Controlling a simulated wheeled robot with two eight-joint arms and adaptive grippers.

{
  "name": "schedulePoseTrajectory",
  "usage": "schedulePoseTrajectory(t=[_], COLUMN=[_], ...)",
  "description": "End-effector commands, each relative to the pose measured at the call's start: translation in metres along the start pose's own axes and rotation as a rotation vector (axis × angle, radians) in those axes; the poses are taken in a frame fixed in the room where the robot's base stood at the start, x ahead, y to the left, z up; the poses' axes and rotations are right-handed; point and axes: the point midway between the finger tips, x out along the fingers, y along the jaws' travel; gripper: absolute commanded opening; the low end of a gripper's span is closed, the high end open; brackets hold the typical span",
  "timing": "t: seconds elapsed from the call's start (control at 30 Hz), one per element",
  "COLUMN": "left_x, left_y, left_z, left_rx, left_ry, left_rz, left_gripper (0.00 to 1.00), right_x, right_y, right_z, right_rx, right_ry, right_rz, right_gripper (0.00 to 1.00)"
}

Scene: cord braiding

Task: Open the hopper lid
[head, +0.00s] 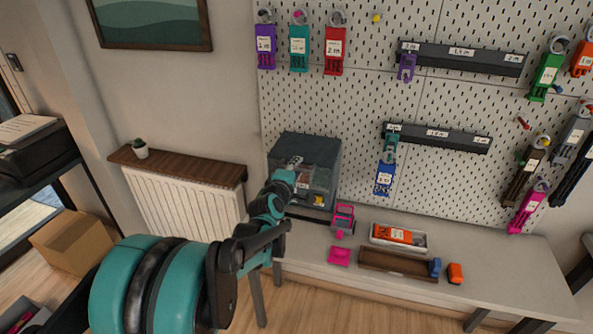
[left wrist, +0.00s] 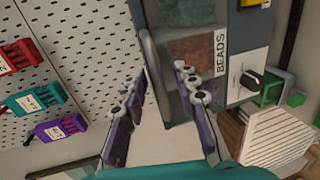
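The hopper (head: 318,152) is a dark grey box with a clear front, standing on the bench against the pegboard. In the left wrist view the hopper (left wrist: 238,60) appears turned sideways, with a "BEADS" label, a clear panel and a dark knob. Its lid (head: 306,143) looks shut from the head. My left gripper (head: 284,180) is right at the hopper's front left in the head view. In the left wrist view the gripper (left wrist: 160,78) has its fingers apart, with a grey hopper edge (left wrist: 153,58) between or just beyond their tips. Contact cannot be told. My right gripper is not in view.
A pink holder (head: 343,218), a pink tray (head: 339,256), a white tray (head: 414,247) and a brown tray (head: 385,265) lie on the bench right of the hopper. The pegboard (head: 350,100) holds coloured cord clips. A radiator (head: 185,203) stands left.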

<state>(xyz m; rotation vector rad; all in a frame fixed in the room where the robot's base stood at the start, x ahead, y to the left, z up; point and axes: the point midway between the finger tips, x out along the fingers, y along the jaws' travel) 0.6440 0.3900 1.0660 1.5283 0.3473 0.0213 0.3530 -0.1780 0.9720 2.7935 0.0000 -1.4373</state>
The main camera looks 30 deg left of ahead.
Motion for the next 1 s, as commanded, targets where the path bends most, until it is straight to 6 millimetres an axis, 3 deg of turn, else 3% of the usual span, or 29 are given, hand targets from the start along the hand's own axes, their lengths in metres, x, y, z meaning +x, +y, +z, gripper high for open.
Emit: schedulePoseTrajectory(t=[0.1,0.2,0.63,0.77,1.0], left_x=[0.0,0.0,-0.004,-0.026,-0.085], left_y=[0.0,0.0,0.0,-0.004,-0.016], left_z=[0.0,0.0,0.0,0.0,0.0], left_rx=[0.0,0.001,0.001,0.0,0.0], left_ry=[0.0,0.0,0.0,0.0,0.0], left_rz=[0.0,0.0,-0.001,-0.002,-0.001], left_gripper=[0.27,0.01,0.0,0.0,0.0], right_x=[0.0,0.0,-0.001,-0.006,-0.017], right_y=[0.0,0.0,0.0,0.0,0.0], right_z=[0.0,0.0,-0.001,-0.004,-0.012], right_rx=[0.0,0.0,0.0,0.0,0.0], right_ry=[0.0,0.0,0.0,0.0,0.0], right_rz=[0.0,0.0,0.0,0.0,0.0], right_gripper=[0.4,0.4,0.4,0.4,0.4])
